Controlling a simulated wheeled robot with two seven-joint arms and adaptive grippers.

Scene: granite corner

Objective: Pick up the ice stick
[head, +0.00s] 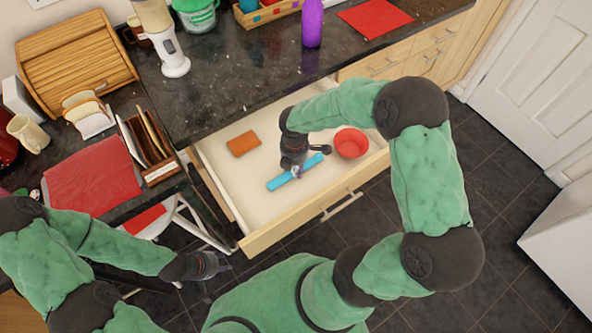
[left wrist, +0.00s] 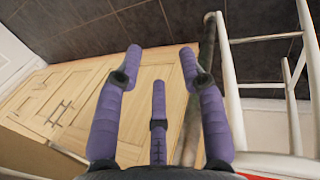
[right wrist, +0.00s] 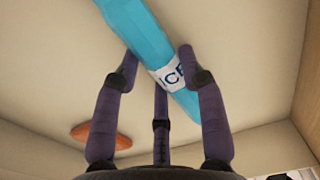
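The ice stick (head: 311,164) is a light blue bar with a white label, lying in the open drawer (head: 262,235). In the right wrist view the ice stick (right wrist: 135,22) runs diagonally, its "ICE" label near the fingertips. My right gripper (head: 298,172) is over the middle of the stick, and its fingers (right wrist: 158,60) are apart on either side of the label. I cannot tell whether they touch it. My left gripper (head: 208,292) hangs outside the drawer over the floor. Its fingers (left wrist: 160,58) are spread and empty.
An orange-brown block (head: 243,143) and a red bowl (head: 351,143) also lie in the drawer. The dark countertop (head: 250,80) overhangs behind it. A white metal-framed stool (head: 180,222) stands near my left arm. Dark tiled floor lies in front of the drawer.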

